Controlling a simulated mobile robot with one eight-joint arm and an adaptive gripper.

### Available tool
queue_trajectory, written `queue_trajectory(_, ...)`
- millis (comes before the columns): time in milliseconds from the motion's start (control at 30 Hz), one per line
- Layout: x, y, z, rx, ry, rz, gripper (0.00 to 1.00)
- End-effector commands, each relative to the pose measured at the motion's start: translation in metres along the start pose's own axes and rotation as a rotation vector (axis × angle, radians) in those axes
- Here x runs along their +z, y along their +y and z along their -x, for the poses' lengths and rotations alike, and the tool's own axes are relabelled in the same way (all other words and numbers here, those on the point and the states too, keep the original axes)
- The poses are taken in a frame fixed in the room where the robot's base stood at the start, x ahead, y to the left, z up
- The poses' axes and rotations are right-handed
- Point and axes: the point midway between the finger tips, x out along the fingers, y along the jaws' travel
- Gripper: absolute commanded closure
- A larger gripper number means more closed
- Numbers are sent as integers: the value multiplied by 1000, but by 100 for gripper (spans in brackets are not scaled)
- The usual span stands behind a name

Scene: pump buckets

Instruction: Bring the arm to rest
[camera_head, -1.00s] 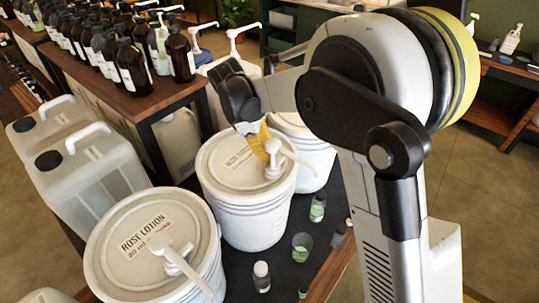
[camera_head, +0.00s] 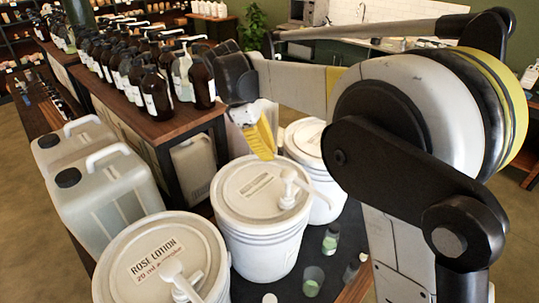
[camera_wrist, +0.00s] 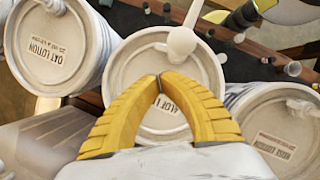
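My gripper (camera_head: 266,155) is raised above the far part of the middle bucket in the head view. Its yellow fingers point downward. In the wrist view my gripper (camera_wrist: 159,82) has its two fingertips touching, with nothing between them. The middle white pump bucket (camera_head: 262,245) stands upright with a lid and a white pump; in the wrist view its lid (camera_wrist: 135,70) lies behind the fingers, which hide part of its label. The rose lotion bucket (camera_head: 128,248) is in front, and a third bucket (camera_head: 304,138) stands behind. My fingers appear apart from the lids and pumps.
Two translucent jerrycans (camera_head: 107,198) stand left of the buckets. Brown pump bottles (camera_head: 156,92) crowd a wooden stand (camera_head: 185,124) near my gripper. Small jars (camera_head: 313,281) stand right of the buckets. A counter (camera_head: 375,45) is at the back.

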Motion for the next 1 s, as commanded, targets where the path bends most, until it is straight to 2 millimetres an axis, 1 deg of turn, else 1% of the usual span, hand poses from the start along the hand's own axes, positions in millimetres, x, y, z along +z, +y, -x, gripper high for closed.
queue_trajectory(167,0,0,0,0,0,-1,100)
queue_trajectory(267,7,-2,1,6,13,-23,100)
queue_trajectory(367,29,-9,3,25,56,-102,100)
queue_trajectory(433,50,-18,3,46,106,-192,100)
queue_trajectory(467,61,-23,3,57,132,-238,100)
queue_trajectory(500,75,-31,2,70,169,-305,100)
queue_trajectory(567,94,-44,-1,89,227,-408,100)
queue_trajectory(600,106,-53,-4,100,267,-478,100)
queue_trajectory(733,140,-86,-18,132,398,-706,100)
queue_trajectory(800,154,-104,-28,144,469,-827,100)
queue_trajectory(900,168,-127,-44,157,564,-984,100)
queue_trajectory(1000,177,-145,-58,164,646,-1115,100)
